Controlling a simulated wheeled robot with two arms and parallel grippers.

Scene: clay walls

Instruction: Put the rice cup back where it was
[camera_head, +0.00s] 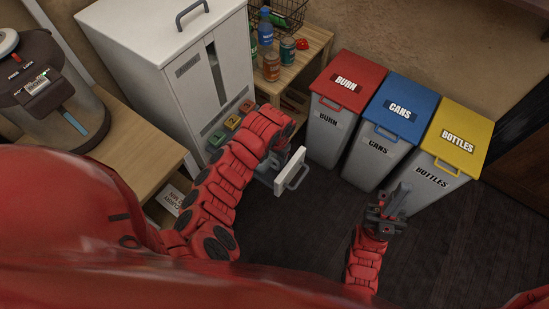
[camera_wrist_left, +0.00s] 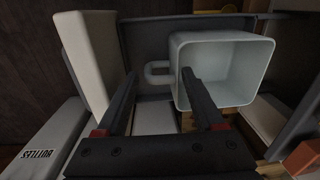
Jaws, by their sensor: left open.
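The rice cup (camera_wrist_left: 225,65) is a white, square, open cup with a loop handle on its left side. In the left wrist view it appears at or over the grey open drawer (camera_wrist_left: 145,40); I cannot tell whether it rests there. My left gripper (camera_wrist_left: 158,73) is open, its fingertips on either side of the cup's handle, the right one overlapping the cup's wall. In the head view my left arm hides this gripper and the cup. The drawer's white front (camera_head: 290,172) is pulled out from the white rice dispenser (camera_head: 165,45). My right gripper (camera_head: 398,198) is apart over the floor.
Burn (camera_head: 352,75), cans (camera_head: 405,105) and bottles (camera_head: 460,135) bins stand to the right. A shelf (camera_head: 312,37) with bottles and jars is behind. A rice cooker (camera_head: 50,90) stands on the wooden counter at left. Dark floor (camera_head: 310,225) is clear in front.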

